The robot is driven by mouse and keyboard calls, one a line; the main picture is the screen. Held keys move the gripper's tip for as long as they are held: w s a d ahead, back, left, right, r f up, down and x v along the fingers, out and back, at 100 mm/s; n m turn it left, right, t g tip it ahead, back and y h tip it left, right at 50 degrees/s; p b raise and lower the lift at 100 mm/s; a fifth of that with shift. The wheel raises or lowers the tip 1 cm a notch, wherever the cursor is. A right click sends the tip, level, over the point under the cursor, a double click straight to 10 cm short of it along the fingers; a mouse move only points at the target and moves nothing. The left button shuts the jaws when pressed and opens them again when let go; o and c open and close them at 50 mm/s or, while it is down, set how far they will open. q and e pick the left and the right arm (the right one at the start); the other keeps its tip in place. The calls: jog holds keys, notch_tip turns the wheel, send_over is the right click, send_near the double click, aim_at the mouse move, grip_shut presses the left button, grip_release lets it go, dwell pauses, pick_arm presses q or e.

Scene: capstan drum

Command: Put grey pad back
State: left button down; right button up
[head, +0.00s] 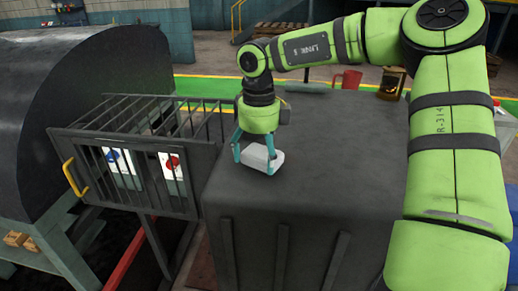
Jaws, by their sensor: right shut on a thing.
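The grey pad (258,157) is a small light grey block with rounded edges. It is at the left part of the dark box top, close to the edge by the barred cage. My right gripper (256,163) has teal fingers and points down, shut on the pad. I cannot tell whether the pad touches the top or is held slightly above it. My left gripper is not in view.
The dark box (330,170) has a broad clear top. A barred cage (140,160) with a yellow handle (74,178) stands left, before a large dark drum (90,100). A red mug (350,79) and a lantern (391,83) are at the far edge.

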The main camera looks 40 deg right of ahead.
jog(key=shift+w+f, duration=0.1)
jog(key=shift+f, duration=0.2)
jog(key=shift+f+b, duration=0.1)
jog(key=shift+b, duration=0.2)
jog(key=o, duration=1)
jog(key=shift+c, duration=0.2)
